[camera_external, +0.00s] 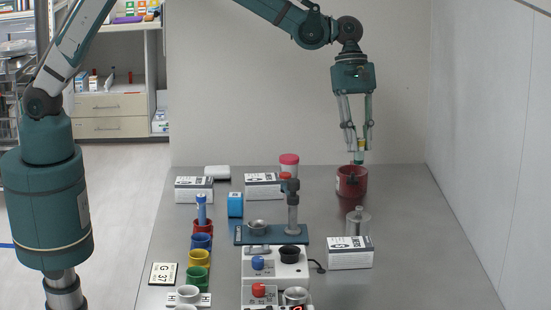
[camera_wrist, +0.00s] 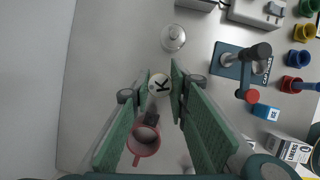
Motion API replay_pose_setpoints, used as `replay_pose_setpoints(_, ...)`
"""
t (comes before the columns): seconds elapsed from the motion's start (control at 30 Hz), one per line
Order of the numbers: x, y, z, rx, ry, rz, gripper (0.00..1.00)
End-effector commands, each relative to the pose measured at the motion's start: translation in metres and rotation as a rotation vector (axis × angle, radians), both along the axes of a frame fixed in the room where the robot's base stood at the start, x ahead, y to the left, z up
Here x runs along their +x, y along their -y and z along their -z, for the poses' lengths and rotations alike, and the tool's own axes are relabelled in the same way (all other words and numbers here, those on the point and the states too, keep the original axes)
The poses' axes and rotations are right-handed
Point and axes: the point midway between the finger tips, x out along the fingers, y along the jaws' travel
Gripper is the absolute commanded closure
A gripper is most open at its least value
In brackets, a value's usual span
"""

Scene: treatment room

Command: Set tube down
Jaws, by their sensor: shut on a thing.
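My gripper (camera_external: 360,143) is shut on a tube (camera_external: 361,152) at the back right of the table, above the red mug (camera_external: 351,181) in the external view. Yellow and blue show on the tube there. In the wrist view, the tube's pale round top (camera_wrist: 159,84) with a black K sits between the fingers. The mug also shows in the wrist view (camera_wrist: 146,147), below the tube top in the picture, with something dark at its rim. Whether the tube's lower end is in, behind or above the mug I cannot tell. Another blue tube (camera_external: 201,209) stands upright in a red holder (camera_external: 203,226).
A clear lidded jar (camera_external: 358,222) and a white box (camera_external: 349,254) stand in front of the mug. A stand (camera_external: 292,212) and a red-capped container (camera_external: 289,162) are to its left. Coloured holders (camera_external: 199,258) line the left. A wall closes the right.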

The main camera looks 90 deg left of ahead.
Motion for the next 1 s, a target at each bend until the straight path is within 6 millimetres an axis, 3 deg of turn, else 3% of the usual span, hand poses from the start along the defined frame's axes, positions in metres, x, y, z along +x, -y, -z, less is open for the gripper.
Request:
replay_pose_setpoints(0.1,0.012,-0.016,0.001,0.0,0.0,-0.015,0.93)
replay_pose_setpoints(0.5,0.01,-0.013,0.05,0.0,-0.001,-0.012,0.93)
replay_pose_setpoints(1.0,0.01,-0.012,0.056,0.0,-0.001,-0.012,0.93)
